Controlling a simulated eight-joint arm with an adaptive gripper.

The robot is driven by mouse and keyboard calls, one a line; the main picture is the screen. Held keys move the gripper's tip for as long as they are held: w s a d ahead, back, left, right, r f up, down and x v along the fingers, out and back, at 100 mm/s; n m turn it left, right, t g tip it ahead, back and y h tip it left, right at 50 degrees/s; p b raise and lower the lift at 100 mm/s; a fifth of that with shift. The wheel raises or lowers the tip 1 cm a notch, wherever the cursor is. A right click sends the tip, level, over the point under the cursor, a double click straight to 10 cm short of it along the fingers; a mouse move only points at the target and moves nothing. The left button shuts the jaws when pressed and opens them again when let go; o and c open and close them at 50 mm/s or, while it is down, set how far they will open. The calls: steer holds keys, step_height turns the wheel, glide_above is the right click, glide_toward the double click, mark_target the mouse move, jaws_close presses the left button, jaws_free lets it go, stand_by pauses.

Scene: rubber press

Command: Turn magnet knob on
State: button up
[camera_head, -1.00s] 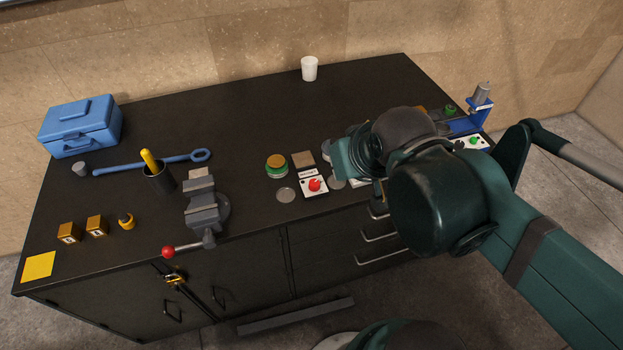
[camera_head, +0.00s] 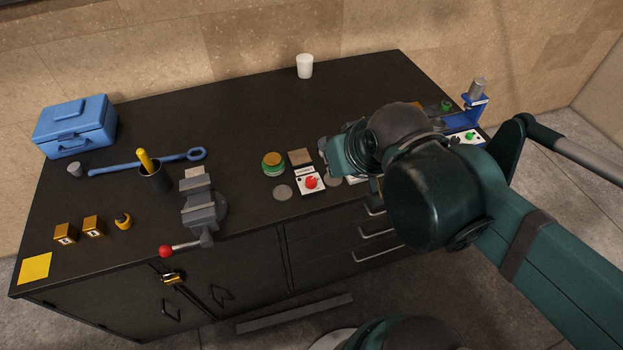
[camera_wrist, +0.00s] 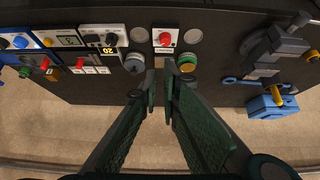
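A white box with a red knob (camera_head: 311,182) stands near the front edge of the black bench in the head view. Its label is too small to read. In the wrist view the same red knob (camera_wrist: 165,40) is at top centre, beyond my fingertips. My gripper (camera_wrist: 160,90) shows as two green fingers with a narrow empty gap between their tips. The fingertips are apart from the knob and touch nothing visible. In the head view my arm hides the gripper's fingers. Another panel with a black knob (camera_wrist: 112,38) and a yellow "20" is left of it.
A green-and-brass round part (camera_head: 273,163) and a brown square block (camera_head: 299,157) lie close to the knob box. A vise (camera_head: 201,207) stands to the left, a blue press (camera_head: 474,105) at right. A white cup (camera_head: 305,66) is at the back; the bench middle is clear.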

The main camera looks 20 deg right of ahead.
steer(key=o, duration=0.7)
steer(key=shift+w, duration=0.1)
steer(key=shift+o, duration=0.6)
steer(key=shift+w, duration=0.15)
steer(key=n+g+p, duration=0.2)
steer(key=g+p, duration=0.5)
glide_above(310, 180)
steer(key=shift+h, duration=0.3)
steer(key=shift+a+f, duration=0.15)
steer(key=shift+f, duration=6.15)
steer(key=shift+f, duration=0.1)
steer(key=shift+d+f, duration=0.2)
steer(key=shift+f, duration=3.55)
